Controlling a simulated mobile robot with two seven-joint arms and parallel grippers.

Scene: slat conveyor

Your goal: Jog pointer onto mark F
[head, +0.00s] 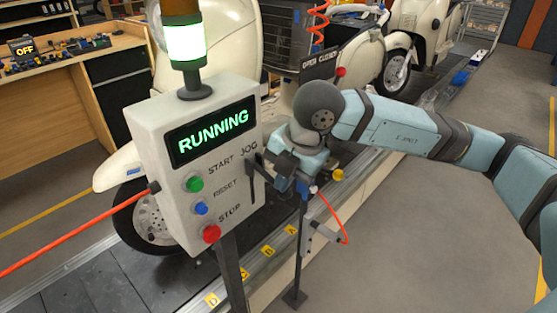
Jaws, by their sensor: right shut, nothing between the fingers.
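The control box (183,150) has a lit green "RUNNING" display (211,131). A dark vertical jog slot (251,185) is under the word "JOG" on its right side. My right gripper (266,168) is shut and empty, at the box's right edge beside the jog slot. Whether it touches the jog lever I cannot tell, because dark parts overlap there. Several yellow marks (267,252) run along the conveyor's near edge; the nearest mark (212,299) seems to read D. I cannot make out a mark F or a pointer. My left gripper is not in view.
The box also carries a green START button (194,184), a blue RESET button (201,208) and a red STOP button (211,234). A green-lit stack light (185,42) tops it. Scooters stand on the slat conveyor (100,285). A thin stand (302,250) with an orange hose is below my right arm.

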